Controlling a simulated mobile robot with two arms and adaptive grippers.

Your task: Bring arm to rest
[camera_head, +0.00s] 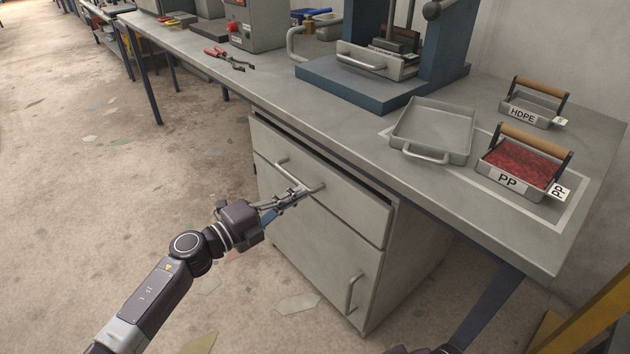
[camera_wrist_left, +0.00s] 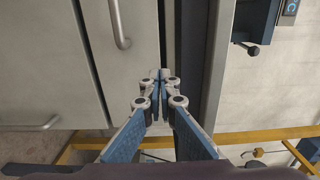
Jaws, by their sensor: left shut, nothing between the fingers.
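My left arm reaches in from the lower left in the head view. Its gripper (camera_head: 298,194) is shut and empty, in front of the grey cabinet's top drawer (camera_head: 345,205). Its fingertips overlap the bar handle (camera_head: 300,176) of that drawer in the picture; whether they touch is unclear. In the left wrist view the closed fingers (camera_wrist_left: 160,76) point toward a dark gap beside the cabinet front, and a handle (camera_wrist_left: 120,25) lies to their left, apart from them.
The workbench (camera_head: 500,220) stands above the cabinet. On it are an empty tray (camera_head: 436,116), a PP bin (camera_head: 505,178) of red flakes, an HDPE bin (camera_head: 527,115), a blue-based press (camera_head: 350,92) and red pliers (camera_head: 217,52). The cabinet door has a handle (camera_head: 352,294).

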